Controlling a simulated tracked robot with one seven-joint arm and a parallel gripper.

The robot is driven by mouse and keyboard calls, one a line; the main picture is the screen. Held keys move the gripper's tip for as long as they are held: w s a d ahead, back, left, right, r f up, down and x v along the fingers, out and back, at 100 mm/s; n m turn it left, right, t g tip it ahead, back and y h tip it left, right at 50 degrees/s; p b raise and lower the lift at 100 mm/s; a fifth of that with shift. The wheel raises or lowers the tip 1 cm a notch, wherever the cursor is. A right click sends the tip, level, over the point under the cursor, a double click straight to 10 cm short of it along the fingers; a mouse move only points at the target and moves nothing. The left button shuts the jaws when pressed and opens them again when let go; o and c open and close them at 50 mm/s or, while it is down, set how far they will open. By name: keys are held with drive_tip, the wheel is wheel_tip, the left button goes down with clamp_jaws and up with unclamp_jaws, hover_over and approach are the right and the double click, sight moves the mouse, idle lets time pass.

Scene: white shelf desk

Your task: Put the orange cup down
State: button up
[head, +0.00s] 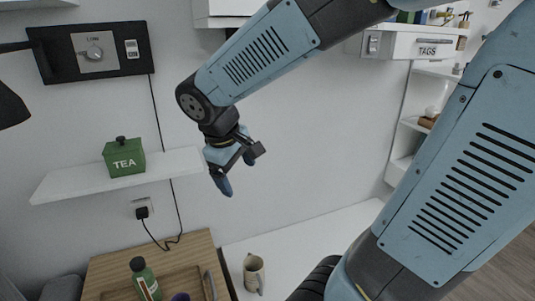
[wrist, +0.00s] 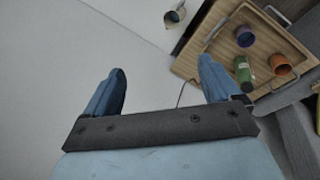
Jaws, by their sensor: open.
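The orange cup (wrist: 281,65) shows only in the wrist view, at the upper right. It stands on a wooden tray (wrist: 215,50), close beside a green bottle (wrist: 243,72). My gripper (wrist: 162,68) is open with nothing between its fingers, and the cup is well apart from it, beyond the right finger. In the head view my gripper (head: 238,175) hangs in the air in front of the white wall, right of the small shelf. The cup is not visible in the head view.
A purple cup (wrist: 245,36) is also on the tray. A beige jug (head: 254,273) stands on the white surface right of the wooden top (head: 185,247). A green TEA box (head: 124,160) sits on the wall shelf (head: 70,184). The air around my gripper is clear.

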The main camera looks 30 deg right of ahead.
drive_tip(key=s+d+r+m+t+y, duration=0.3)
drive_tip(key=s+r+m, duration=0.3)
drive_tip(key=s+r, duration=0.1)
drive_tip(key=shift+s+d, duration=0.3)
drive_tip(key=shift+d, duration=0.05)
idle(1.0)
